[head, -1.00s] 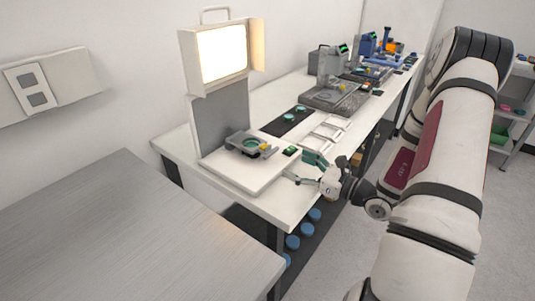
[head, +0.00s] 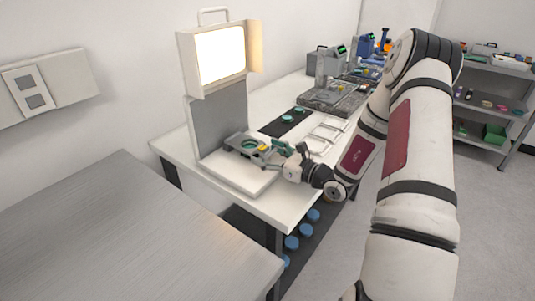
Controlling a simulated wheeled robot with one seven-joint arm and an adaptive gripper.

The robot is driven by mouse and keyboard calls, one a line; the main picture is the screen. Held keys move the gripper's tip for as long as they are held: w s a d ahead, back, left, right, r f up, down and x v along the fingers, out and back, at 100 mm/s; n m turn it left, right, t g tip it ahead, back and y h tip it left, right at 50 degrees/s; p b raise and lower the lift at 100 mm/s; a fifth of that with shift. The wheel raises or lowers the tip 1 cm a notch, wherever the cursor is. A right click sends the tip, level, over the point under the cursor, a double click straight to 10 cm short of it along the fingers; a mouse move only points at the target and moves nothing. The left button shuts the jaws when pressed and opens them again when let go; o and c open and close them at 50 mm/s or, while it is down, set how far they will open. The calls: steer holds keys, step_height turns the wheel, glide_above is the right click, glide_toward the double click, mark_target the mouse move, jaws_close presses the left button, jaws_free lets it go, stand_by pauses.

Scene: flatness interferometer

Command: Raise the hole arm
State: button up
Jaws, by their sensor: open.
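The flatness interferometer stands on the white bench, with a white base (head: 235,178), a grey upright panel (head: 219,128) and a bright lit screen (head: 221,54) on top. A small dark grey stage (head: 240,143) on the base carries a green ring and a yellow part (head: 263,149). I cannot tell for sure which part is the hole arm. My gripper (head: 272,157) is open at the right side of the stage, close to the yellow part. Its fingers partly hide the base's right side, and contact cannot be told.
White trays (head: 327,136) and a black mat (head: 286,122) with green rings lie behind my gripper. A grey stone-like plate (head: 335,98) with instruments stands farther along the bench. A bare metal table (head: 120,225) is at front left. Blue round items (head: 292,243) are below the bench.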

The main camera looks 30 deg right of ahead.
mark_target(254, 146)
steer(key=c, duration=1.5)
steer(key=shift+r+g+p, duration=0.4)
steer(key=shift+r+p, duration=0.35)
steer(key=shift+r, duration=0.1)
steer(key=r+g+p, duration=0.1)
steer(key=r, duration=0.1)
steer(key=w+r+g+h+p, duration=0.1)
steer(key=r+g+p, duration=0.1)
steer(key=r+g+h+p, duration=0.1)
steer(key=r, duration=0.1)
steer(key=shift+w+a, duration=0.3)
steer(key=shift+o, duration=0.2)
steer(key=shift+w+a+r, duration=0.3)
steer(key=shift+w+r, duration=0.55)
steer(key=shift+r, duration=0.15)
steer(key=shift+w+a+r, duration=0.3)
steer(key=shift+w+r, duration=0.5)
steer(key=shift+r, duration=0.15)
steer(key=o, duration=1.5)
steer(key=shift+c, duration=0.2)
steer(key=shift+f, duration=0.1)
